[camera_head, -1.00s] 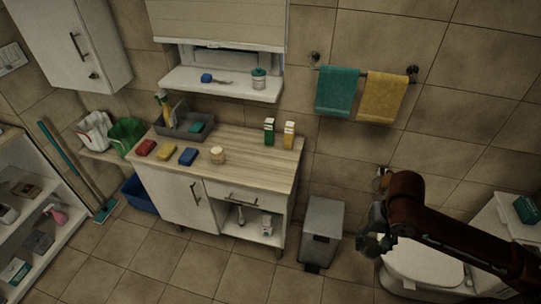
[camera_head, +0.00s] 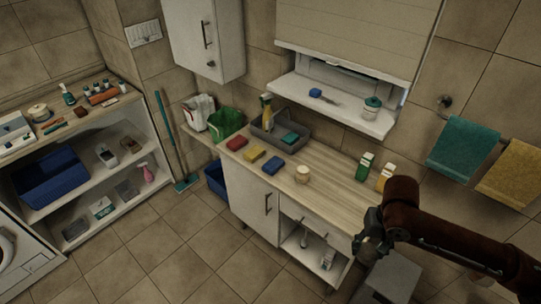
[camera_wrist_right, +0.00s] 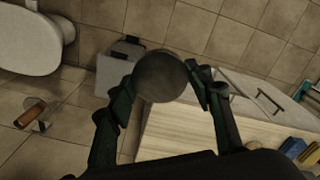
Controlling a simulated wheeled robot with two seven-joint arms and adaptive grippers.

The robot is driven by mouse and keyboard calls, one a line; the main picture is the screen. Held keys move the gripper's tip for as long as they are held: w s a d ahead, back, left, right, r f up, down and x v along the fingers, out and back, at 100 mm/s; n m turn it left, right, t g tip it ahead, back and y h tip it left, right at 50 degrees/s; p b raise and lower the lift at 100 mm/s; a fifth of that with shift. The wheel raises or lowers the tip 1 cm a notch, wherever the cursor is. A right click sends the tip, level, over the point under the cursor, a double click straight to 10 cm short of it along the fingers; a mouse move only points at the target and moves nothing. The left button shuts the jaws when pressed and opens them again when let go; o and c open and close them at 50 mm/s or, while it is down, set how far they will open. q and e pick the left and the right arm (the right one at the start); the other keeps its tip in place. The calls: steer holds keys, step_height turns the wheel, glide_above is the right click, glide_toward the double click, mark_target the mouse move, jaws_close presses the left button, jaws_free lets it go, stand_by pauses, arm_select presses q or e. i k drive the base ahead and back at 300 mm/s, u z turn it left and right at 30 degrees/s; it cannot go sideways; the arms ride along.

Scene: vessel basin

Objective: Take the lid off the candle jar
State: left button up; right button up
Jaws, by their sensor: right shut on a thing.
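A short round cream jar (camera_head: 302,174), which looks like the candle jar, stands upright on the wooden counter near its front edge. My right gripper (camera_head: 372,240) is by the counter's right front corner, well apart from this jar. In the right wrist view, the right gripper (camera_wrist_right: 161,82) is shut on a round, flat-faced dark disc (camera_wrist_right: 161,76) that looks like the lid. Its thickness and underside are hidden. The jar's top is too small to read clearly. My left gripper is not in view.
A grey bin (camera_head: 393,276) stands below my right arm. Counter space right of the cream jar is clear.

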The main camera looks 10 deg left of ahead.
mark_target(302, 175)
steer(key=u, duration=0.45)
steer(key=i, duration=1.25)
steer(key=z, duration=0.3)
